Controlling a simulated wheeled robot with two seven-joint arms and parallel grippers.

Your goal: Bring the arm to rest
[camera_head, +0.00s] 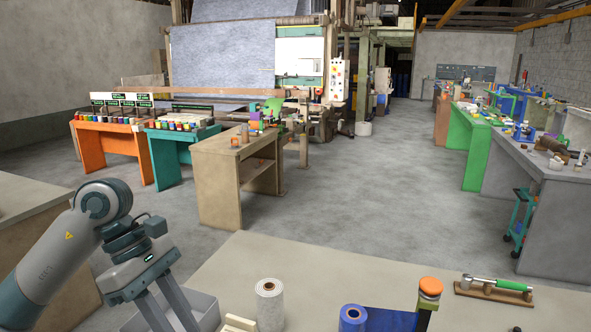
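My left arm comes in from the left edge. Its gripper (176,318) points down at the lower left, with its two grey fingers apart and a gap between them. The fingers reach close to the bottom edge of the picture, so their tips are hard to make out. I see nothing held in the part of the gap that shows. The fingers are in front of a light grey bin (207,311) on the near table (330,272). My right arm and gripper are not in view.
A wooden shelf unit (215,172) stands beyond. The grey floor (370,185) in the middle is clear.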

